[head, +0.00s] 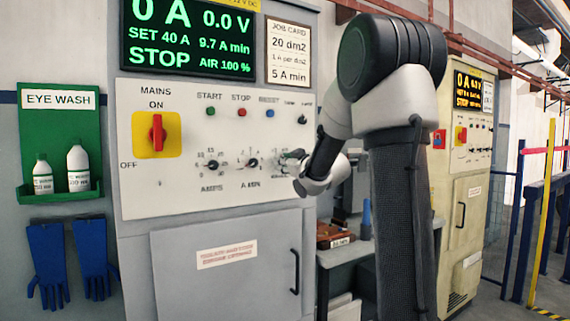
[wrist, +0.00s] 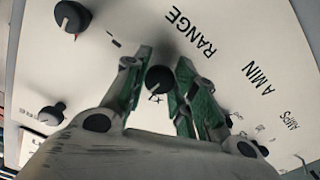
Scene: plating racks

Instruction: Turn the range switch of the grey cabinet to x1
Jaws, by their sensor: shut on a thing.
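The grey cabinet (head: 205,262) fills the left and middle of the head view, with a white control panel (head: 135,195) above its door. The range switch (wrist: 158,78) is a small round black knob in the wrist view, near the printed word RANGE. My gripper (head: 297,160) is at the right part of the panel in the head view, and hides the switch there. In the wrist view my gripper (wrist: 164,84) has its two green-padded fingers on either side of the knob, shut on it. A small mark shows beside the knob, too blurred to read surely. I cannot tell where its pointer stands.
Other black knobs sit nearby on the panel in the wrist view, one at upper left (wrist: 72,17), one at lower left (wrist: 52,113). The red mains switch (head: 157,132), AMPS knob (head: 212,165) and A MIN knob (head: 252,164) are left of my gripper. A cream cabinet (head: 470,205) stands right.

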